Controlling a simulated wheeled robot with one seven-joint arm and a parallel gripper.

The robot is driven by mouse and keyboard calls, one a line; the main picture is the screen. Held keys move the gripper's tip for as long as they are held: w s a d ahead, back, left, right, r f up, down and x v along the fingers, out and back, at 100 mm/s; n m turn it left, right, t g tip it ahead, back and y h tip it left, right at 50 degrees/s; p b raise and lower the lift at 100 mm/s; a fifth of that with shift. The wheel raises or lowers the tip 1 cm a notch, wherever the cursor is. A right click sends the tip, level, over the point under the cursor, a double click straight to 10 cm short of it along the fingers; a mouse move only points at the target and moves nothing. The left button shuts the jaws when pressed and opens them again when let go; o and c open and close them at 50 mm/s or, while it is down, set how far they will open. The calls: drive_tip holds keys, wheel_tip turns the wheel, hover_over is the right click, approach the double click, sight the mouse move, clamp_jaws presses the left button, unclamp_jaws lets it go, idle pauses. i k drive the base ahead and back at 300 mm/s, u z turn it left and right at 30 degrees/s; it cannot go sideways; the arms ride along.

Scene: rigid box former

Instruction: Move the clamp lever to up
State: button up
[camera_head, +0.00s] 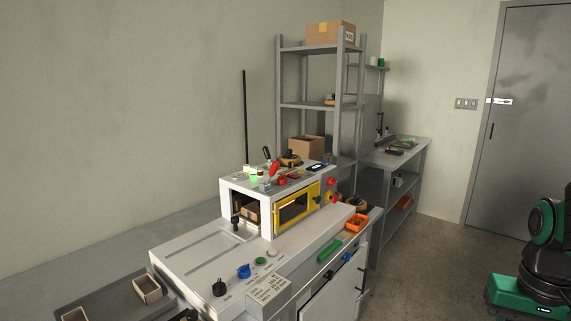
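The box former (227,195) is a white machine housing with a yellow-framed window (297,208), standing on a light bench near the middle of the view. Several lever-like parts show on it, small in the picture. A black-tipped lever (266,153) stands up on its top, leaning a little left. A red handle (274,168) sits close by on the top. A black knob on a post (235,222) stands at the left opening. I cannot tell which of these is the clamp lever. My gripper is not in view.
The bench front carries a black knob (219,288), a blue knob (243,271) and a green button (260,261). An orange bin (356,222) sits at the bench's right. Grey shelves (321,105) stand behind. A green and black machine (543,245) is at the right edge. Floor between is clear.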

sight(276, 165)
drive_tip(key=u, duration=0.4)
drive_tip(key=i, duration=0.95)
drive_tip(key=u, duration=0.65)
